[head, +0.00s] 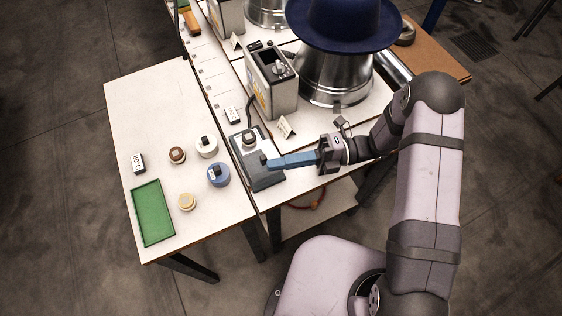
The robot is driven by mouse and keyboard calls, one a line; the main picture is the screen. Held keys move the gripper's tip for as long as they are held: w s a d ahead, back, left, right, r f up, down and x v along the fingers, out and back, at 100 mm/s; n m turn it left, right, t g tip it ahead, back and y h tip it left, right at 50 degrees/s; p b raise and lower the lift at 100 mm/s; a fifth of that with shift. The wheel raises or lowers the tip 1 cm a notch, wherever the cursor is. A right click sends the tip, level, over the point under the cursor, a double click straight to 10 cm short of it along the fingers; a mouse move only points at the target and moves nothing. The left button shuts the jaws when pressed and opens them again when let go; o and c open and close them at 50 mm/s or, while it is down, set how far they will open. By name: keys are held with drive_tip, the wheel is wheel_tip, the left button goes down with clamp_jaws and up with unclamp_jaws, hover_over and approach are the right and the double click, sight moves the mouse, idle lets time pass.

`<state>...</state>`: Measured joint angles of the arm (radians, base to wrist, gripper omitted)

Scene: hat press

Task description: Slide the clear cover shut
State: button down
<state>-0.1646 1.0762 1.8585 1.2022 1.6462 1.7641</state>
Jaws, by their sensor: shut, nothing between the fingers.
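My gripper (268,163) has long blue fingers, shut with nothing between them, pointing left from the wrist. Their tips are over or against the right side of a low grey unit (262,178) near the table's front edge. A dark knob-like piece shows at the fingertips; I cannot tell whether they touch it. A round brown-topped knob (249,138) stands on the unit's far part. I cannot make out the clear cover or its position at this size; the fingers hide part of the unit.
A green tray (152,213), several small round stamps or knobs, and a white labelled block (138,163) sit on the left table. Behind the unit stand a control box (271,85), a small folded card (285,127), and a metal press (335,78) bearing a blue hat (345,22).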

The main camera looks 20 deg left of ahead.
sight(275, 151)
drive_tip(key=w+a+b, duration=0.2)
drive_tip(key=w+a, duration=0.4)
drive_tip(key=shift+w+f, duration=0.1)
drive_tip(key=shift+f, duration=0.1)
drive_tip(key=shift+w+a+r, duration=0.1)
drive_tip(key=shift+w+a, duration=0.1)
drive_tip(key=shift+a, duration=0.05)
drive_tip(key=shift+w+r, duration=0.15)
drive_tip(key=shift+r, duration=0.05)
drive_tip(key=shift+r, duration=0.1)
drive_tip(key=shift+s+d+p, duration=0.25)
drive_tip(key=shift+s+p, duration=0.15)
drive_tip(key=shift+p, duration=0.1)
drive_tip(key=s+d, duration=0.1)
drive_tip(key=s+d+p, duration=0.1)
drive_tip(key=d, duration=0.1)
drive_tip(key=shift+d+f+p, duration=0.1)
drive_tip(key=shift+f+p, duration=0.1)
drive_tip(key=shift+p, duration=0.1)
drive_tip(key=b+v, duration=0.3)
drive_tip(key=v, duration=0.5)
drive_tip(key=shift+f, duration=0.15)
drive_tip(key=shift+w+d, duration=0.25)
drive_tip(key=shift+d, duration=0.3)
